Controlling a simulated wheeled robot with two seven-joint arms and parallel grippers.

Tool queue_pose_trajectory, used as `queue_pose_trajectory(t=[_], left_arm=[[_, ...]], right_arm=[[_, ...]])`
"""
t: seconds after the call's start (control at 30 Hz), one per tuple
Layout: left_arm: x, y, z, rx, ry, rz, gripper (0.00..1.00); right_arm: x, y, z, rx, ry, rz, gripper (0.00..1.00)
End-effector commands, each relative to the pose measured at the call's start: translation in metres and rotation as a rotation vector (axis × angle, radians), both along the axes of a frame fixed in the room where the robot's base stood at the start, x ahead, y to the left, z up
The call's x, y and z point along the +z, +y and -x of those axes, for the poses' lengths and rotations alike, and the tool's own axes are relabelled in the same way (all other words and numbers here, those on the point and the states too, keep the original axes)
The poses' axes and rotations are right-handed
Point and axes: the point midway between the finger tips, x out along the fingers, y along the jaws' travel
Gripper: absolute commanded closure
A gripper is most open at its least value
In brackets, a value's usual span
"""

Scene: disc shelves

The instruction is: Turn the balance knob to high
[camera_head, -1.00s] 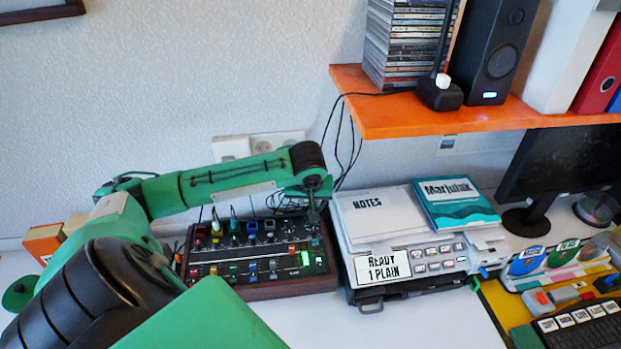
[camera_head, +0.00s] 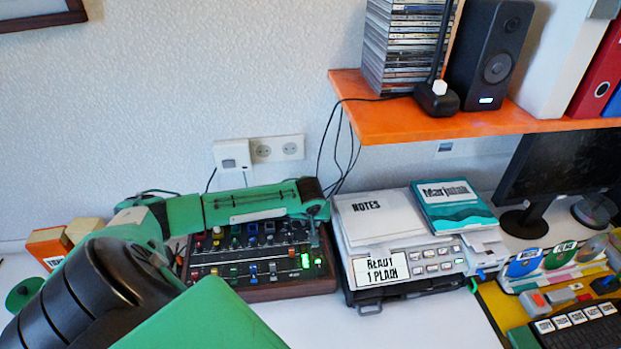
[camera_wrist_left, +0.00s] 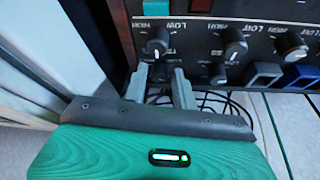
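The dark control panel (camera_head: 262,292) stands on the white desk in the head view, with rows of knobs, coloured switches and sliders. In the left wrist view several black knobs show with upside-down "LOW" and "HIGH" markings. One knob (camera_wrist_left: 157,46) lies just beyond my left gripper (camera_wrist_left: 158,78), in line with the gap between its fingers. The fingers are apart with nothing between them. Which knob is the balance knob cannot be read. In the head view my left wrist is over the panel's right end, and its fingers are hard to make out. My right gripper is out of view.
A device with notes (camera_head: 376,214) and a teal book (camera_head: 455,203) stands close to the panel's right side. An orange shelf (camera_head: 420,126) with discs and a speaker (camera_head: 492,55) hangs above. Cables run behind the panel.

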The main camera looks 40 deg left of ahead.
Motion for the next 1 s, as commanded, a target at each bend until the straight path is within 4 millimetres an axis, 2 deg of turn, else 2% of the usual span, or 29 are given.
queue_pose_trajectory(t=[0.17,0.3,0.33,0.67,1.0], left_arm=[[0.000,0.000,0.000,0.000,0.000,0.000,0.72],[0.000,0.000,0.000,0.000,0.000,0.000,0.98],[0.000,0.000,0.000,0.000,0.000,0.000,1.00],[0.002,0.001,0.001,-0.043,0.002,0.000,1.00],[0.003,0.003,0.002,-0.254,0.003,0.001,1.00]], right_arm=[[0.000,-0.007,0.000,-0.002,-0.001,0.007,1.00],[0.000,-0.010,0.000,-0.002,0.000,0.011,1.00],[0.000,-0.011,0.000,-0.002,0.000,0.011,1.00],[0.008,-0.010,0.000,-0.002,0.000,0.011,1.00],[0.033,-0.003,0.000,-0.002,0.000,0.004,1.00]])
